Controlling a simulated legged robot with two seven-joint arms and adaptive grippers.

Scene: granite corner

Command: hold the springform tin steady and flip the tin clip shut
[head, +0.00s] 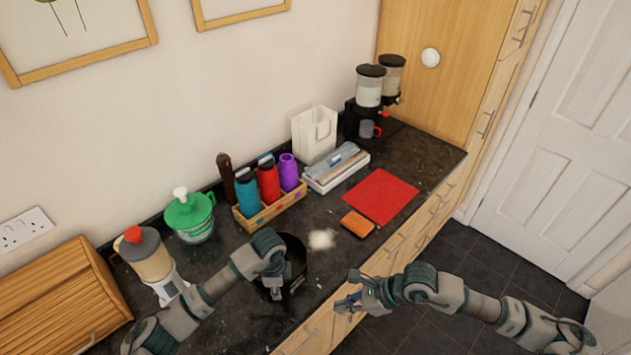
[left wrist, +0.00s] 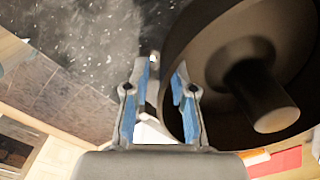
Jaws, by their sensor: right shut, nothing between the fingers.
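The dark round springform tin (head: 298,254) stands on the counter near its front edge, partly hidden behind my left gripper. In the left wrist view the tin (left wrist: 205,45) fills the right side, with a tube rising in its middle. My left gripper (head: 275,292) is over the tin's near left side. In the left wrist view its blue-padded fingers (left wrist: 160,95) are apart, with the tin's wall edge between them; firm contact cannot be told. The tin clip cannot be made out clearly. My right gripper (head: 346,304) is shut and empty, right of the tin, by the counter's front edge.
A wooden bottle rack (head: 270,212) stands behind. A blender (head: 150,262) and wooden bread bin (head: 62,300) are left.

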